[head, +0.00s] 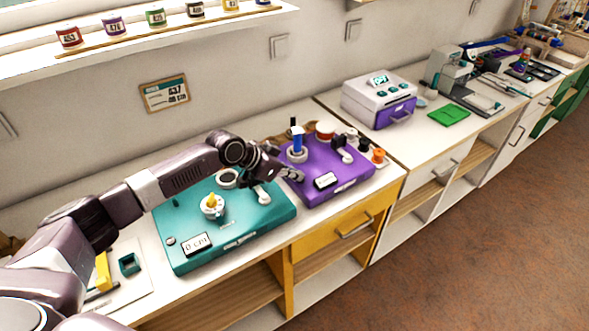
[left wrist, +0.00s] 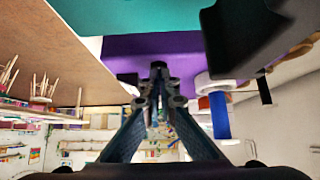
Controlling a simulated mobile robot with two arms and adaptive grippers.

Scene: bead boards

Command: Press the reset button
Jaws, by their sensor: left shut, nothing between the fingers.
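My left gripper (head: 298,175) is shut and empty, over the near left part of the purple board (head: 345,184). The head view does not show whether it touches the board. In the left wrist view its closed fingertips (left wrist: 158,68) lie in front of the purple board (left wrist: 150,46). The teal board (head: 250,228) lies under my left forearm, with a yellow-topped dial (head: 212,203), a small display (head: 198,244) and a small round grey button (head: 171,241). I cannot read which control is the reset button. My right gripper is out of view.
On the purple board stand a blue post (head: 297,138), a display (head: 326,181) and a pale lever (head: 346,155). Orange and dark spools (head: 378,155) are at its right. A white-and-purple machine (head: 379,102) stands farther right. A shelf of jars (head: 140,38) runs along the wall.

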